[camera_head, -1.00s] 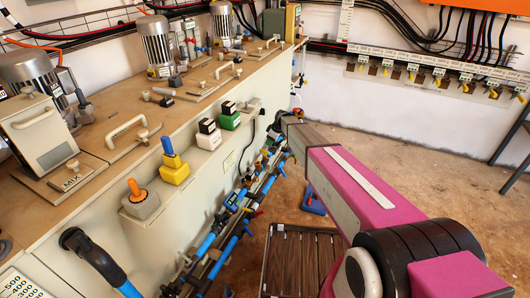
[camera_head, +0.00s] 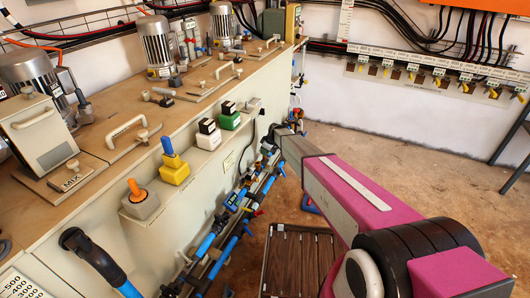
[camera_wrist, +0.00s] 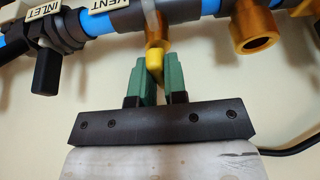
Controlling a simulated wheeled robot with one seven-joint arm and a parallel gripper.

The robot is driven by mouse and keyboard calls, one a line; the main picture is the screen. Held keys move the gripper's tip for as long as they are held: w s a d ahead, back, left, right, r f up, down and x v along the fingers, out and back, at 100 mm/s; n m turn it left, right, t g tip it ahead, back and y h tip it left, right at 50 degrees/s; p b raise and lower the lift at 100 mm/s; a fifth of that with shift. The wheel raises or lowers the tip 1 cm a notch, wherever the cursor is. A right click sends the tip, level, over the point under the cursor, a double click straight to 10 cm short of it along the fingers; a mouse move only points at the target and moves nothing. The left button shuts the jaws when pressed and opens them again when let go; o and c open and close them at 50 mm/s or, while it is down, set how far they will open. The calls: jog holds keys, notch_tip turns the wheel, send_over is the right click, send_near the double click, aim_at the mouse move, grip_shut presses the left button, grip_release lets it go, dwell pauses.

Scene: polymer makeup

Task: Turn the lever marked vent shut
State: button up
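The blue pipe runs across the top of the wrist view and carries a cream VENT label (camera_wrist: 107,4). A yellow lever (camera_wrist: 154,60) hangs from a brass-coloured fitting right of that label. My gripper (camera_wrist: 161,68) has two green fingers, one on either side of the lever's lower end. The fingers stand close together with the lever between them. I cannot tell whether both press on it. In the head view the pipe rack (camera_head: 236,203) runs along the bench front, and my gripper there is hidden or too small to make out.
An INLET label (camera_wrist: 45,10) and a black lever (camera_wrist: 47,69) sit left of the vent lever. Another brass-coloured fitting (camera_wrist: 255,35) is to the right. A black cable (camera_wrist: 292,149) lies at lower right. A dark slatted platform (camera_head: 292,258) stands on the floor.

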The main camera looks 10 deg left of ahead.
grip_shut()
jog(key=m+t, duration=0.1)
jog(key=m, duration=0.2)
jog(key=shift+s+m+h, duration=0.1)
jog(key=shift+m+h, duration=0.2)
jog(key=shift+h, duration=0.1)
jog(key=m, duration=0.2)
jog(key=m+t+h, duration=0.1)
jog(key=m, duration=0.2)
jog(key=shift+t+h, duration=0.3)
jog(key=m, duration=0.2)
jog(key=m+h, duration=0.1)
jog(key=m, duration=0.2)
jog(key=shift+a+t+h, duration=0.15)
jog(key=shift+t+h, duration=0.15)
jog(key=shift+m+h, duration=0.9)
jog(key=shift+m, duration=1.3)
